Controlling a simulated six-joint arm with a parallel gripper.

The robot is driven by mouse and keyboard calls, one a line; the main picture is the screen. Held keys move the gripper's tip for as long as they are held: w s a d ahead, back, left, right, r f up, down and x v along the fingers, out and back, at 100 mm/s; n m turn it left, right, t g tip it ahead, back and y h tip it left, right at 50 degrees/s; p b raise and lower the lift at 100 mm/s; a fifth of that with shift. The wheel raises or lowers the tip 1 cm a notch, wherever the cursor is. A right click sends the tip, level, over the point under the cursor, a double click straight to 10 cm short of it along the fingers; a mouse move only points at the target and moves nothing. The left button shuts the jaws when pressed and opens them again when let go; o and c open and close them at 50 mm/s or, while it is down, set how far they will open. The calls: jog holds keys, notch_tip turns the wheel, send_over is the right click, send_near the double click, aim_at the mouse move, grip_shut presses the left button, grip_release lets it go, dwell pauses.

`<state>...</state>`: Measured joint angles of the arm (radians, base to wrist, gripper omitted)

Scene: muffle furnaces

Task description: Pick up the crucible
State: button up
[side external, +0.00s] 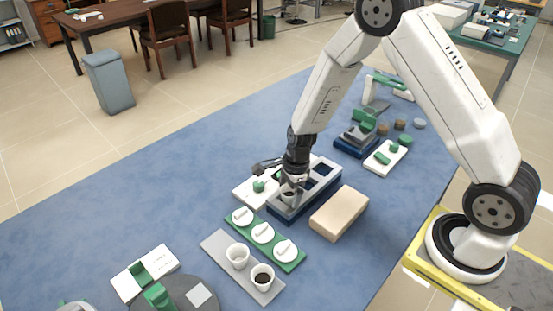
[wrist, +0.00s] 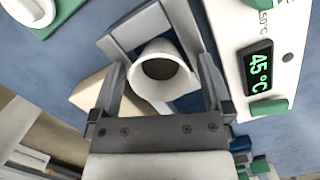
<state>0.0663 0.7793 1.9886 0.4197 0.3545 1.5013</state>
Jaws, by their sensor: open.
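A white crucible (wrist: 160,72) with dark contents stands upright in an opening of a grey rack (side external: 310,201). The crucible also shows under my gripper in the side view (side external: 287,197). My gripper (side external: 291,181) points down over the rack. In the wrist view my gripper (wrist: 162,82) is open, with one finger on each side of the crucible. I cannot tell whether either finger touches it. Two more white cups stand on a grey tray (side external: 222,246): one pale inside (side external: 237,256), one with dark contents (side external: 262,277).
A tan block (side external: 340,213) lies right of the rack. A green tray (side external: 276,248) with three white lids lies in front. A white panel (wrist: 238,18) with a 45°C display stands close to my gripper. The blue table (side external: 130,214) is clear at left.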

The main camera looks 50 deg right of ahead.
dwell(0.3)
jog(key=c, duration=1.3)
jog(key=shift+c, duration=0.2)
jog(key=shift+r, duration=0.2)
jog(key=shift+r, duration=0.85)
jog(key=s+r, duration=1.1)
jog(key=s, duration=0.3)
